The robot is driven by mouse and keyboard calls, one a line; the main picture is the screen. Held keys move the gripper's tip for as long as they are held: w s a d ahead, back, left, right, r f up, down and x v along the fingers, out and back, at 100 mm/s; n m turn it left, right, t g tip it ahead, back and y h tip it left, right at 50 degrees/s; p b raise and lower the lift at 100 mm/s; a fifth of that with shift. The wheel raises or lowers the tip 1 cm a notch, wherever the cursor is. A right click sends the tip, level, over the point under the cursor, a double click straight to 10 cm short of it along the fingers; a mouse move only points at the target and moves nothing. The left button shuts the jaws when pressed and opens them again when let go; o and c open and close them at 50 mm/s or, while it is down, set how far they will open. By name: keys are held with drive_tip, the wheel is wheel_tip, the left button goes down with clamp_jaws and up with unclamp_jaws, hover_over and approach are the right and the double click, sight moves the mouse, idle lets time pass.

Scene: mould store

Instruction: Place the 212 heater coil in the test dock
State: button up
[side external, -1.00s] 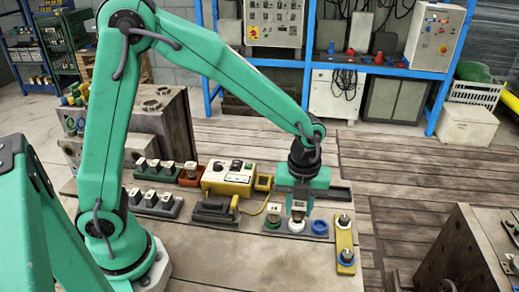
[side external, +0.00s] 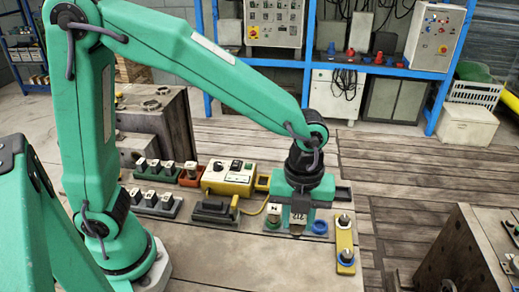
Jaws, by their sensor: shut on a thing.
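My gripper (side external: 298,222) points down over the grey tray with coloured rings, right of centre, and is shut on a heater coil (side external: 298,219). A pale label shows on the coil between the fingers; its number is too small to read surely. The fingers hide the white ring and the coil's lower end, so I cannot tell whether it is seated or lifted. Another coil (side external: 273,216) stands in the same tray, left of my gripper. A yellow test unit (side external: 228,177) with dials stands behind, with a yellow socket block (side external: 263,183) beside it; I cannot tell which part is the dock.
An empty blue ring (side external: 320,228) is right of my gripper. A yellow plate (side external: 345,245) with two upright parts stands further right. Grey trays (side external: 152,203) with several coils stand at left. A black-handled device (side external: 214,210) with a yellow cable is between them.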

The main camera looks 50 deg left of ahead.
drive_tip(key=shift+w, duration=0.1)
drive_tip(key=w+a+f+n, duration=0.1)
drive_tip(key=w+a+n, duration=0.4)
drive_tip(key=a+n, duration=0.4)
drive_tip(key=w+a+f+n, duration=0.2)
drive_tip(key=w+a+n, duration=0.3)
drive_tip(key=a+n, duration=0.4)
drive_tip(key=a, duration=0.7)
drive_tip(key=shift+w+a, duration=0.2)
drive_tip(key=shift+a, duration=0.2)
drive_tip(key=shift+f, duration=0.3)
drive_tip(key=shift+f, duration=2.55)
drive_tip(key=shift+f, duration=0.85)
drive_tip(key=o, duration=1.5)
